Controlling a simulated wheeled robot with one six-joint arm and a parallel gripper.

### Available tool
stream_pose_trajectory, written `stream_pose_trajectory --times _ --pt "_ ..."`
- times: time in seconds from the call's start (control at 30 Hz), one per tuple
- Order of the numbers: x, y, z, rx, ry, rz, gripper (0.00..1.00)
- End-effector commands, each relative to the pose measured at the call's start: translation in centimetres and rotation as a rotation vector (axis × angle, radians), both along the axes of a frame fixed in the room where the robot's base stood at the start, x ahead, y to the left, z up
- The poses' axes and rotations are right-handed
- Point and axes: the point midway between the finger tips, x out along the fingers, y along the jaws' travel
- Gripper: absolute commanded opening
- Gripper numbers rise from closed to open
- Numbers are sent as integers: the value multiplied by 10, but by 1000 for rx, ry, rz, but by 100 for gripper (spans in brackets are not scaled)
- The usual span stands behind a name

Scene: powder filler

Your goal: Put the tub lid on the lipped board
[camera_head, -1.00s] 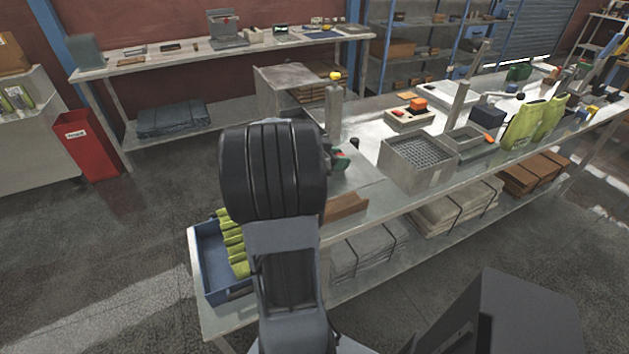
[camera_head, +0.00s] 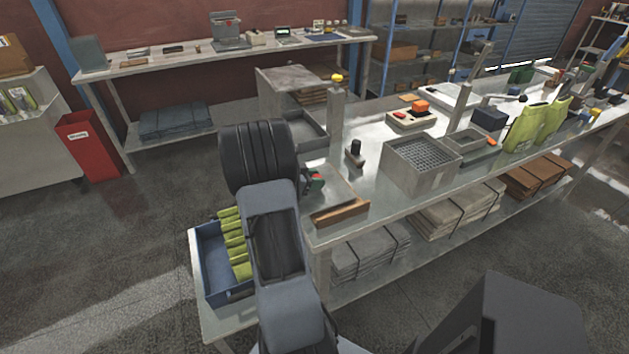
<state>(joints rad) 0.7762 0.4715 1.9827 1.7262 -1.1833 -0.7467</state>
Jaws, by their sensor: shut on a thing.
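My arm's dark ribbed joint hides most of my gripper (camera_head: 305,181). Only a small dark part of it shows at the joint's right edge, above the near left end of the bench. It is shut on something. The lid's outline is not clear. What looks like the lipped board (camera_head: 340,212), with a brown wooden lip along its front, lies at the bench's near left edge, just right of and below the gripper.
A black-handled tool (camera_head: 355,152) stands behind the board. A grey perforated box (camera_head: 418,175) is to its right, and an upright post (camera_head: 336,122) behind. A blue crate (camera_head: 205,262) with green bottles lies at lower left. Some bench top between post and box is clear.

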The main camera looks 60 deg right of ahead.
Motion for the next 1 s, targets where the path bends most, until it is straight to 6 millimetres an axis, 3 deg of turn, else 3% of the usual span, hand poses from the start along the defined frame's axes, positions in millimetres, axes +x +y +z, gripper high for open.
stream_pose_trajectory --times 0.43,0.47,0.5,0.73,1.0 --pt "0 0 -6 -1 1 0 5" --pt "0 0 -7 0 0 0 35" --pt "0 0 -6 -1 -1 0 39" --pt "0 0 -6 -1 -1 0 60" --pt "0 0 -4 -1 -1 -1 60"
